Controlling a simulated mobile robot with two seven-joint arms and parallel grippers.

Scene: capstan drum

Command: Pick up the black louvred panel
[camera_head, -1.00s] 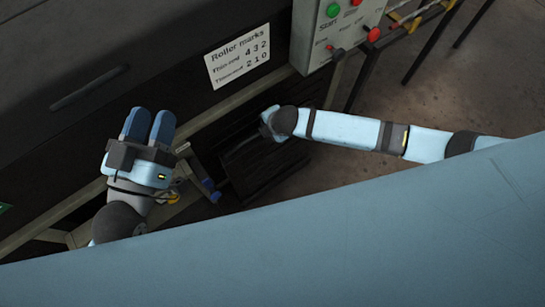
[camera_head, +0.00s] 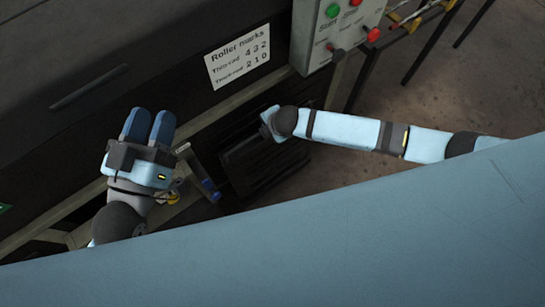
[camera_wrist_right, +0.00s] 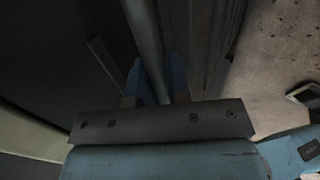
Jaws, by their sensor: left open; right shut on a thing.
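The black louvred panel (camera_head: 262,172) hangs low beside the dark machine in the head view, below my right wrist. Its slats also show in the right wrist view (camera_wrist_right: 212,42). My right gripper (camera_wrist_right: 157,80) has its blue fingers either side of a grey bar (camera_wrist_right: 145,40) and is shut on it. The bar runs along the panel's face and looks like its handle; the join is not visible. In the head view my right fingers are mostly hidden under the wrist. My left gripper (camera_head: 149,122) is open and empty, left of the panel and apart from it.
A dark machine body (camera_head: 120,50) with a "Roller marks" sign (camera_head: 238,57) fills the upper left. A control box (camera_head: 335,30) with buttons stands at the top. A blue-handled crank (camera_head: 211,190) is just left of the panel. Bare floor (camera_head: 330,172) lies to the right.

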